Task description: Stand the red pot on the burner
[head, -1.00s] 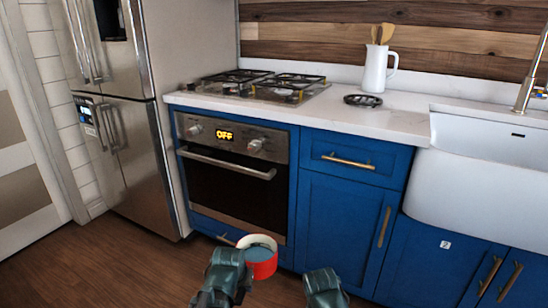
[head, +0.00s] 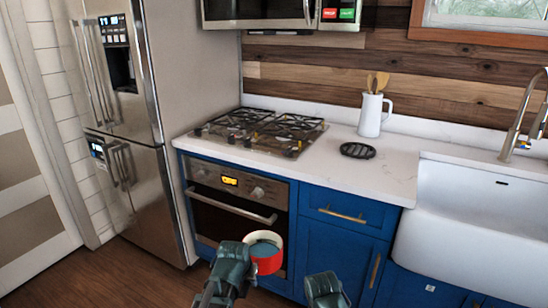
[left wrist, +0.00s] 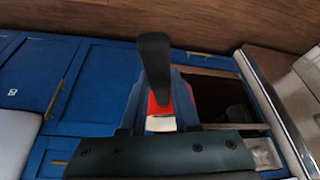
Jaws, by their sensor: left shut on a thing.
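The red pot (head: 268,264) has a pale rim and a blue-grey inside. It is in the air in front of the oven, low in the head view. My left gripper (head: 243,262) is shut on it at its left side. In the left wrist view a strip of the red pot (left wrist: 158,104) shows behind a dark upright shape; most of the pot is hidden there. The cooktop with its burners (head: 262,132) is on the counter, beyond and above the pot. My right gripper (head: 325,288) is at the bottom edge, apart from the pot; its fingers are not clear.
A black trivet (head: 358,150) and a white jug (head: 372,116) with wooden utensils stand right of the cooktop. The fridge (head: 120,130) rises at the left, the sink (head: 470,215) is at the right. A microwave (head: 262,10) hangs above the cooktop.

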